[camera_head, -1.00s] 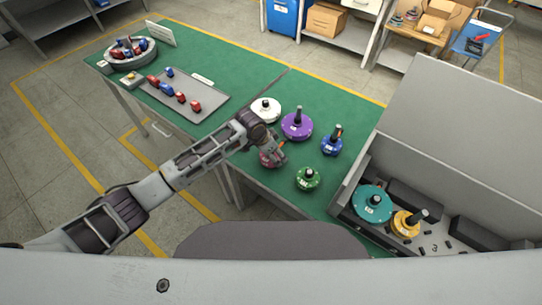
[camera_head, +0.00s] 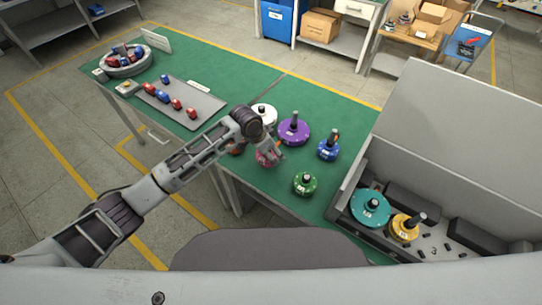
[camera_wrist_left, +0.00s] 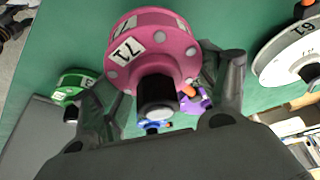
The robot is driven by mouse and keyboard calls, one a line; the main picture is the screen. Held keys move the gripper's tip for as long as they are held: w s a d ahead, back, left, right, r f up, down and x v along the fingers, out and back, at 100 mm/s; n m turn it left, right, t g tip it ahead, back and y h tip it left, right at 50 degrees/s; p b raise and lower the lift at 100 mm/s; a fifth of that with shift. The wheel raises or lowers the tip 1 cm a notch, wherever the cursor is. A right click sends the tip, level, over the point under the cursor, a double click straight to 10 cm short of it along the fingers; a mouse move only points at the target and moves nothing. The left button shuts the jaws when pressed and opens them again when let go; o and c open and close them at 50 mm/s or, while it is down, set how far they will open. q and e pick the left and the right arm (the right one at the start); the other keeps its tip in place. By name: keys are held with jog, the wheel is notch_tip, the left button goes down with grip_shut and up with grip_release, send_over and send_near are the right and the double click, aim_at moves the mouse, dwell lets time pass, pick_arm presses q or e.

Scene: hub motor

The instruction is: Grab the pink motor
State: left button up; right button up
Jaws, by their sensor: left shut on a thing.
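The pink motor (camera_head: 265,160) is a round disc with a dark shaft, at the near edge of the green table in the head view. It is largely hidden there by my left gripper (camera_head: 273,149). In the left wrist view the pink motor (camera_wrist_left: 154,52) fills the space between the two fingers of my left gripper (camera_wrist_left: 168,85). The fingers are shut on it, and its label and dark shaft face the camera. I cannot tell whether it is clear of the table. My right gripper is not in view.
White (camera_head: 264,114), purple (camera_head: 293,132), blue (camera_head: 328,150) and green (camera_head: 305,184) motors stand close around. A grey box at the right holds teal (camera_head: 369,208) and yellow (camera_head: 404,228) motors. A grey tray (camera_head: 203,108) with small parts lies at the left.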

pick_arm(q)
jog(key=shift+r, duration=3)
jog(key=shift+w+a, duration=0.1)
